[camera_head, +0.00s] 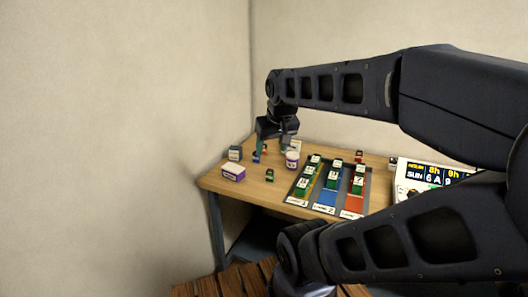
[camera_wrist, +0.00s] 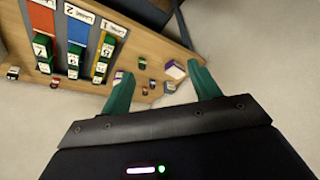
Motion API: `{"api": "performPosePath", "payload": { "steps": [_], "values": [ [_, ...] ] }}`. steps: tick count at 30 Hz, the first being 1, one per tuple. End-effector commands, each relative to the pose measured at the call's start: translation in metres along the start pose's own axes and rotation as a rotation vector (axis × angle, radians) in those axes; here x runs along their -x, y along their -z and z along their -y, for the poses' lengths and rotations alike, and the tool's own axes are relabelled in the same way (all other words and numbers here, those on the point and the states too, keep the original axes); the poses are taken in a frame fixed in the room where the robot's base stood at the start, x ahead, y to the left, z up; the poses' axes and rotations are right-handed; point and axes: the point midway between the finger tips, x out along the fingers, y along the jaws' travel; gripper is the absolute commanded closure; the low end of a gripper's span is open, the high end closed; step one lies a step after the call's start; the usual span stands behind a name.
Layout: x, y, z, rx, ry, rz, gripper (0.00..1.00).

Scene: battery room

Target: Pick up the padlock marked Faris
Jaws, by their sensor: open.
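Several small padlock-like items stand on the wooden table, and no name on any of them is readable, so I cannot tell which is marked Faris. In the head view there is a dark green one (camera_head: 269,175) near the front edge, a blue one (camera_head: 256,158) close to my gripper, and dark red ones to the right (camera_head: 359,155). The wrist view shows small ones (camera_wrist: 142,64) between and beyond my fingers. My gripper (camera_head: 276,146) is open and empty, above the table's back left part; its teal fingers also show in the wrist view (camera_wrist: 163,82).
A purple-and-white box (camera_head: 233,173), a grey box (camera_head: 235,153) and a white jar (camera_head: 292,160) stand near my gripper. A board with coloured lanes (camera_head: 327,197) holds several green blocks. A white display unit (camera_head: 430,178) is at right. Walls close in behind and left.

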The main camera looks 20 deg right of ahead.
Motion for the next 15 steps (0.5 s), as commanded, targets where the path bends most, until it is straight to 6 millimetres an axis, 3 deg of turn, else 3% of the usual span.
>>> {"api": "performPosePath", "payload": {
  "steps": [5, 15],
  "values": [
    [-0.003, 0.030, -0.006, 0.110, -0.017, 0.011, 0.38],
    [-0.025, 0.121, -0.028, 0.480, -0.063, 0.049, 0.38]
  ]
}}
